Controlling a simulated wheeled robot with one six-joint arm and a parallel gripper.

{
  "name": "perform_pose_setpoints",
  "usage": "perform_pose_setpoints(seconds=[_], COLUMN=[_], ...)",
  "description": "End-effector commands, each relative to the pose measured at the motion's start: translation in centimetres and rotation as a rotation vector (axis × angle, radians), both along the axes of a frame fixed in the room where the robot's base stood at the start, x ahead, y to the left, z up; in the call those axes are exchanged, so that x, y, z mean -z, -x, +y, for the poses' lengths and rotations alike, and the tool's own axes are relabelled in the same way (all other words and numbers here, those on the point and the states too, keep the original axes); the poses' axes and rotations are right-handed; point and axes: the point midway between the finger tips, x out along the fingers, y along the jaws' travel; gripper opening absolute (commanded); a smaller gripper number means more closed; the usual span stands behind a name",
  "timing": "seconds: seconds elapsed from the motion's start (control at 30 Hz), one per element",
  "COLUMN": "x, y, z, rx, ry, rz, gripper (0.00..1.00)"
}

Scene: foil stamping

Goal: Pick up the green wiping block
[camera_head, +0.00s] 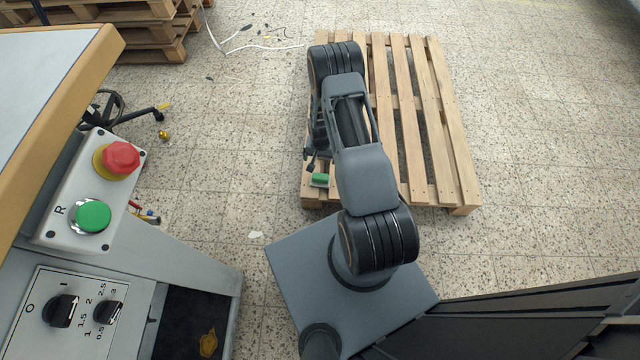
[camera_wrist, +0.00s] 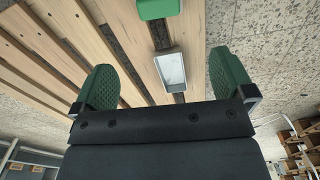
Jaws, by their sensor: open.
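The green wiping block (camera_head: 320,178) lies at the left front corner of the wooden pallet (camera_head: 417,150). In the wrist view the block (camera_wrist: 158,8) is at the top edge, partly cut off by the frame. My gripper (camera_head: 313,160) is just beyond and above the block in the head view, partly hidden by my arm. In the wrist view my gripper (camera_wrist: 162,62) is open, its two green pads wide apart with nothing held between them. The block lies beyond the pads, apart from them.
A small pale rectangular piece (camera_wrist: 172,70) with a light rim lies on the pallet boards, seen between the pads. A machine panel with a red button (camera_head: 121,157) and green button (camera_head: 93,216) stands at left. Stacked pallets (camera_head: 150,45) are at back left. The right floor is clear.

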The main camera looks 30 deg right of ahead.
Motion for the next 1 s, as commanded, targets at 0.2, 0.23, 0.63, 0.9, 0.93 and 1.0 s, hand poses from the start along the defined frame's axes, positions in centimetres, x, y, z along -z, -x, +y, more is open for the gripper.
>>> perform_pose_setpoints(seconds=[0.2, 0.23, 0.63, 0.9, 0.93, 1.0], x=[4.8, 5.4, 10.1, 11.4, 11.8, 12.7], y=[0.5, 0.5, 0.4, 0.5, 0.5, 0.4], z=[0.0, 0.0, 0.0, 0.0, 0.0, 0.1], rx=[0.012, 0.012, 0.011, 0.011, 0.011, 0.011], ry=[-0.002, -0.002, -0.002, -0.002, -0.003, -0.002], rz=[0.008, 0.008, 0.007, 0.008, 0.009, 0.008], gripper=[1.00, 1.00, 1.00, 1.00, 1.00, 1.00])
